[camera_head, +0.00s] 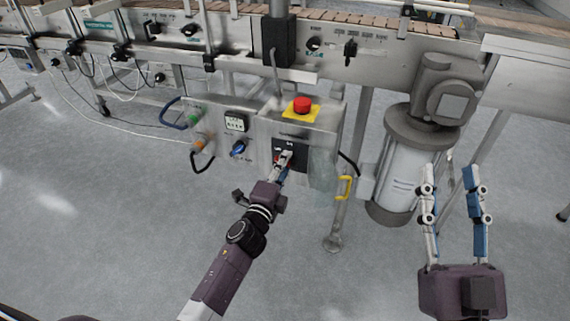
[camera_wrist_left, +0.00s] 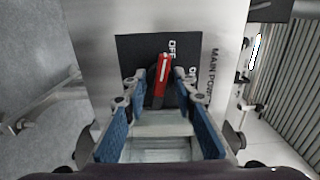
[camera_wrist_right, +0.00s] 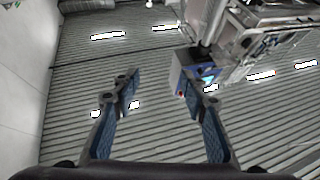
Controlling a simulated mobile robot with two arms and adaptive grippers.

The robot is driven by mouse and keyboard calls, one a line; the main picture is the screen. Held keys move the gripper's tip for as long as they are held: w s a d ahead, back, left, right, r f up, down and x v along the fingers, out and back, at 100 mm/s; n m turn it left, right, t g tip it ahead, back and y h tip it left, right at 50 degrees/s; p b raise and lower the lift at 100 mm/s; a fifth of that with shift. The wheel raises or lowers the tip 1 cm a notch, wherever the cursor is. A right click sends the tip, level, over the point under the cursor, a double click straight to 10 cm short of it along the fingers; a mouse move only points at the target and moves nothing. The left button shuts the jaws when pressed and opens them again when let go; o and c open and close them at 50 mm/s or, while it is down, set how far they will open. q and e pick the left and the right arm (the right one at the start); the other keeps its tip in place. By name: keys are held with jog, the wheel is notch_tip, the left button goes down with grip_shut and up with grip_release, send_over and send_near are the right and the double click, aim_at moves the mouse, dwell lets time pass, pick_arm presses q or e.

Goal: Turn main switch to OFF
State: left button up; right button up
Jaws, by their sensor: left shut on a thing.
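The main switch has a red handle (camera_wrist_left: 161,78) on a black plate (camera_wrist_left: 130,48) with OFF and ON labels, beside the words MAIN POWER. In the left wrist view the handle's far end lies close to the OFF label and tilts slightly right. My left gripper (camera_wrist_left: 158,82) is shut on the handle, one finger on each side. In the head view my left gripper (camera_head: 284,160) reaches the front of the control box and hides most of the switch. My right gripper (camera_head: 450,172) is open and empty, in front of the motor; it also shows in the right wrist view (camera_wrist_right: 160,85).
The control box (camera_head: 325,135) carries a red emergency button (camera_head: 302,104) on a yellow base above the switch. A yellow handle (camera_head: 345,187) is at its right. A blue knob (camera_head: 238,148) is to the left. A large motor (camera_head: 400,165) stands near my right gripper.

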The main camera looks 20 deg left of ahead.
pick_arm(q)
jog(key=shift+n, duration=1.3)
pick_arm(e)
jog(key=shift+w+f+g, duration=0.35)
jog(key=shift+f+g, duration=0.05)
jog(key=shift+f, duration=0.25)
jog(key=shift+w+f+g, duration=0.35)
jog(key=shift+f+g, duration=0.05)
jog(key=shift+f, duration=0.25)
pick_arm(q)
jog(key=shift+f, duration=0.1)
jog(key=o, duration=1.2)
jog(key=shift+c, duration=0.2)
jog(key=s, duration=1.2)
jog(key=shift+a, duration=0.2)
